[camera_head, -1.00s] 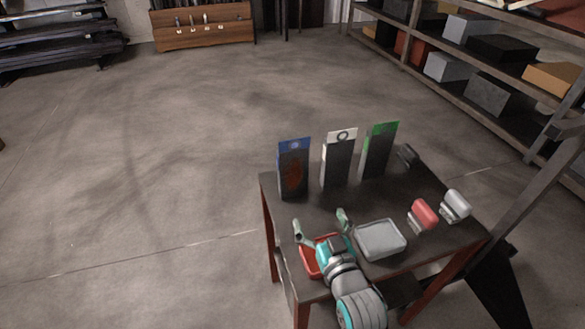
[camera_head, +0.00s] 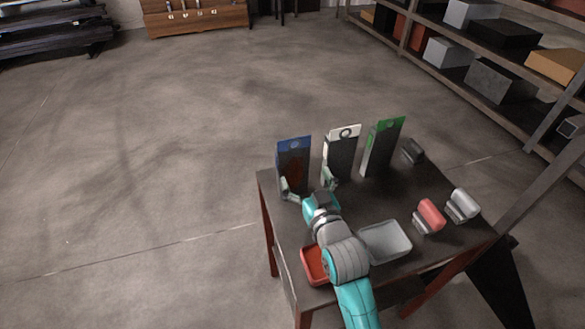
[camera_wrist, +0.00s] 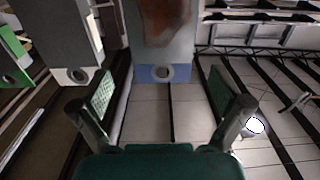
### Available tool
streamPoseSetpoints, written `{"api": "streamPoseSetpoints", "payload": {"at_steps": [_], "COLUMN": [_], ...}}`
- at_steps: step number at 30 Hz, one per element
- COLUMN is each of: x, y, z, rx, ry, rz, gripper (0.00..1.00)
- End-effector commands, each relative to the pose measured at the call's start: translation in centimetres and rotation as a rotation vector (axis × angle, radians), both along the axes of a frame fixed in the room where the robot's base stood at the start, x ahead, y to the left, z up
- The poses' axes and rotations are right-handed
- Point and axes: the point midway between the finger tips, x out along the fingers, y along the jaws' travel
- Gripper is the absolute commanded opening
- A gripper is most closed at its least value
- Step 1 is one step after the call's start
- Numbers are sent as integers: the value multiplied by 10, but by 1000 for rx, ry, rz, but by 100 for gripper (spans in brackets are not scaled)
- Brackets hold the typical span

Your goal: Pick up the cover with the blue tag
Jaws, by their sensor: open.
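The cover with the blue tag (camera_head: 293,159) stands upright at the back left of the table, a dark panel with a rusty brown patch and a blue top with a hole. In the wrist view this cover (camera_wrist: 162,30) appears inverted, between and beyond the fingers, with its blue tag (camera_wrist: 148,74) lowest. My gripper (camera_head: 307,179) is open and empty, close in front of the cover. In the wrist view my gripper (camera_wrist: 165,98) has its fingers apart on both sides. I cannot tell whether either touches the cover.
A white-tagged cover (camera_head: 342,155) and a green-tagged cover (camera_head: 383,148) stand to the right. The table (camera_head: 385,205) also carries a grey tray (camera_head: 385,242), a red tray (camera_head: 313,266), and red (camera_head: 430,214) and light grey (camera_head: 463,204) parts. Shelves stand at the back right.

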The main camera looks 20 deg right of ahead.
Motion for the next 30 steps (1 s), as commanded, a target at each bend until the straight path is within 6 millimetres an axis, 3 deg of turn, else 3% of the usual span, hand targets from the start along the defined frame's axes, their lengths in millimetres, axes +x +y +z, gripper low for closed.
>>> {"api": "streamPoseSetpoints", "payload": {"at_steps": [3, 11, 21, 30], "x": [18, 35, 77, 84], "y": [0, 0, 2, 2], "z": [0, 0, -4, -4], "rx": [0, 0, 0, 0], "ry": [-1, 0, -1, 0], "rz": [0, 0, 0, 0], "gripper": [100, 100, 100, 100]}}
